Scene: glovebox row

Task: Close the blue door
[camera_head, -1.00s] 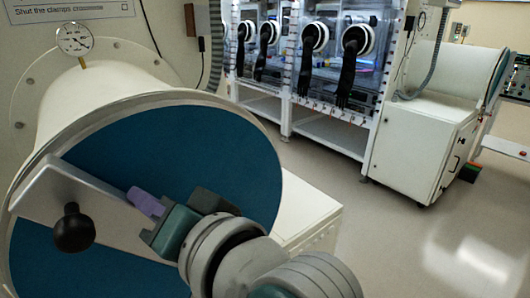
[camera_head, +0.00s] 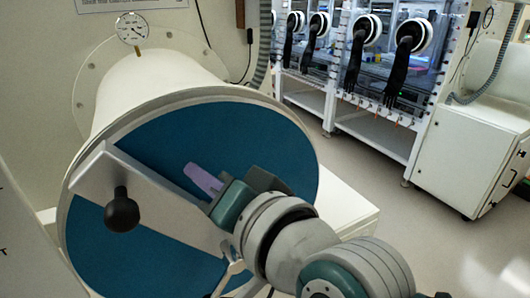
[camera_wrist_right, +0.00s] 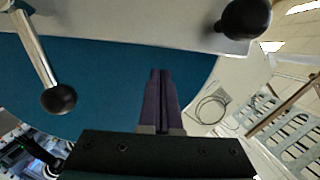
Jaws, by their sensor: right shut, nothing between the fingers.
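The blue door (camera_head: 255,150) is a large round disc on the end of a white cylindrical chamber. In the head view it appears to lie against or very near the chamber's rim; I cannot tell if it is fully seated. A grey bar (camera_head: 160,200) with a black knob (camera_head: 122,210) crosses its face. My right gripper (camera_head: 192,172) is shut and empty, its purple fingers in front of the door beside the bar. In the right wrist view the shut fingers (camera_wrist_right: 160,85) point across the blue face (camera_wrist_right: 110,85). Whether they touch it is unclear. My left gripper is out of view.
A dial gauge (camera_head: 132,28) stands on top of the chamber. Gloveboxes with black gloves (camera_head: 352,65) stand at the back. A white cabinet (camera_head: 465,160) is at the right, with open floor before it. The wrist view shows a rod with a black ball (camera_wrist_right: 58,99).

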